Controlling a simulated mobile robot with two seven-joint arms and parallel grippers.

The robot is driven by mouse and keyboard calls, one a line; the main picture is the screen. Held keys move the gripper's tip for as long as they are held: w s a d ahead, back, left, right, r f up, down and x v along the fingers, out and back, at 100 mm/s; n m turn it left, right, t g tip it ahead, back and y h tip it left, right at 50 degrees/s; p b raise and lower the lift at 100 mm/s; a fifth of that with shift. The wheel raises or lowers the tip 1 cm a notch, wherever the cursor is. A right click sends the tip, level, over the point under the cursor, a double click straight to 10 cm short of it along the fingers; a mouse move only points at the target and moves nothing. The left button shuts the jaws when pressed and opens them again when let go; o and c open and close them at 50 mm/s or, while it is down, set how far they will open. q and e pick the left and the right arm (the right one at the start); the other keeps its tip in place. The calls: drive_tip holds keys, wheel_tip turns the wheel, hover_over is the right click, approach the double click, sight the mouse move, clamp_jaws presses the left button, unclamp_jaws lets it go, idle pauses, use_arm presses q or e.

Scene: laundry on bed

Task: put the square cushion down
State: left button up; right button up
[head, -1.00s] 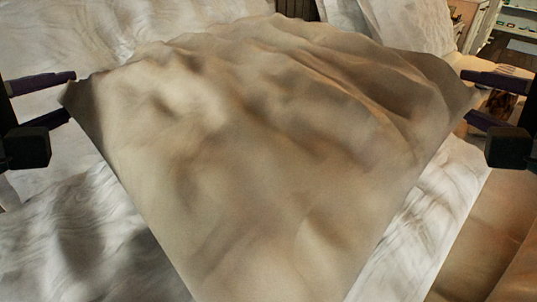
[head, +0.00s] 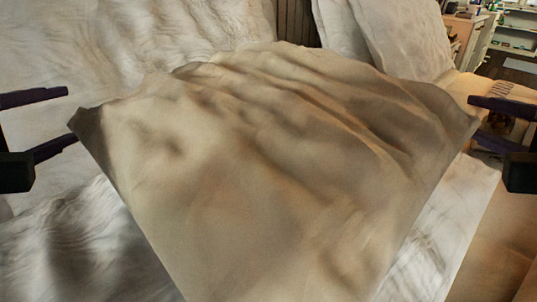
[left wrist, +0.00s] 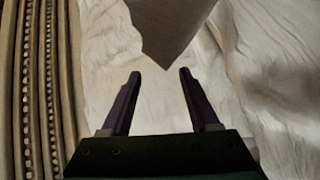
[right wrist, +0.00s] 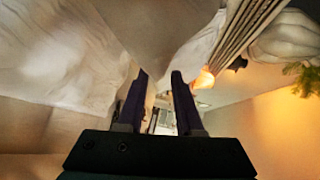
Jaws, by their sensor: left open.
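The square cushion (head: 270,190) is beige and wrinkled and fills the middle of the head view. Its underside and what it rests on are hidden. My left gripper (head: 68,115) is open, beside the cushion's left corner and apart from it; that corner also shows ahead of the fingers in the left wrist view (left wrist: 170,30). My right gripper (head: 470,118) is at the cushion's right corner with its fingers apart. In the right wrist view the corner (right wrist: 150,40) reaches toward the gap between the fingers; whether they touch it I cannot tell.
White bedding (head: 70,235) spreads around and behind the cushion. A white pillow (head: 395,40) leans at the back. Brown flooring (head: 475,265) shows at the lower right. Shelves (head: 515,35) stand at the far right.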

drive_tip(key=o, duration=0.5)
use_arm(q)
drive_tip(key=shift+o, duration=0.4)
drive_tip(key=o, duration=0.3)
drive_tip(key=v, duration=1.2)
